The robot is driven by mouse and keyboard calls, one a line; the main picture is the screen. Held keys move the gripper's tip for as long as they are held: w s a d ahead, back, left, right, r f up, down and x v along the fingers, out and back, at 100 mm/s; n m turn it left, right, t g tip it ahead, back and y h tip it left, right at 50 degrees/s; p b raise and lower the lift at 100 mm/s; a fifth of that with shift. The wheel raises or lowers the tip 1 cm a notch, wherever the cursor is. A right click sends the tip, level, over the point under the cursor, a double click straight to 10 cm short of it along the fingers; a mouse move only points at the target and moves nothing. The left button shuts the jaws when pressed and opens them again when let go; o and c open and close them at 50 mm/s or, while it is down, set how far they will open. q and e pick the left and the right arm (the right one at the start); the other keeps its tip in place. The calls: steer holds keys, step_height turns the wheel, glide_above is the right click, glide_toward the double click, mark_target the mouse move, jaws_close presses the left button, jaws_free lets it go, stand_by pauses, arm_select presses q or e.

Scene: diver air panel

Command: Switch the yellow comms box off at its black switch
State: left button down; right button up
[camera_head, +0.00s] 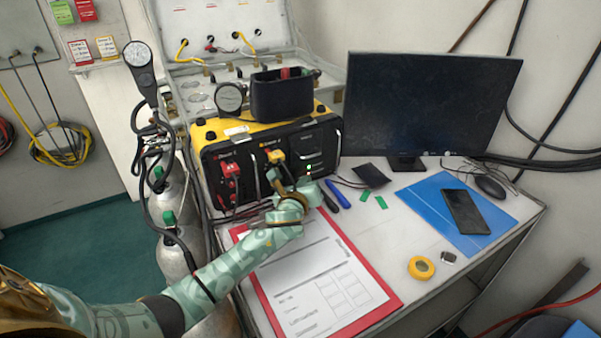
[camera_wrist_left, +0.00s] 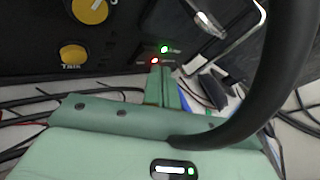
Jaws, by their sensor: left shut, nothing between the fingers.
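The yellow comms box (camera_head: 207,133) stands at the back left of the desk, with a black front panel. A lit green light and a red light (camera_wrist_left: 155,60) sit on the panel. My left gripper (camera_head: 309,183) is at the lower right of this panel. In the left wrist view its shut, empty green fingers (camera_wrist_left: 162,84) point at the panel just below the two lights. I cannot tell whether they touch it. Yellow knobs (camera_wrist_left: 73,55) show left of the fingers. My right gripper is not in view.
A red clipboard (camera_head: 378,310) with a form lies under my left arm. A black monitor (camera_head: 425,100) stands to the right. A blue folder (camera_head: 425,205) with a phone, a yellow tape roll (camera_head: 422,268) and cables lie on the desk. Gas cylinders (camera_head: 170,205) stand at the left.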

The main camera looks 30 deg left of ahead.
arm_select(q)
steer(key=shift+w+a+r, duration=0.1)
steer(key=shift+w+a, duration=0.05)
steer(key=shift+a, duration=0.2)
steer(key=shift+w+a+p, duration=0.2)
steer(key=shift+a+p, duration=0.05)
steer(key=shift+p, duration=0.05)
stand_by(0.8)
steer(key=shift+d, duration=0.1)
steer(key=shift+s+d+p, duration=0.3)
steer(key=shift+s+d, duration=0.1)
steer(key=shift+d, duration=0.15)
steer(key=shift+s+d, duration=0.3)
steer(key=shift+d, duration=0.25)
steer(key=shift+s+d+f+p, duration=0.25)
steer(key=shift+s+d, duration=0.25)
steer(key=shift+d, duration=0.3)
steer(key=shift+s+d+f+p, duration=0.15)
steer(key=shift+s+d+p, duration=0.25)
steer(key=shift+d, duration=0.4)
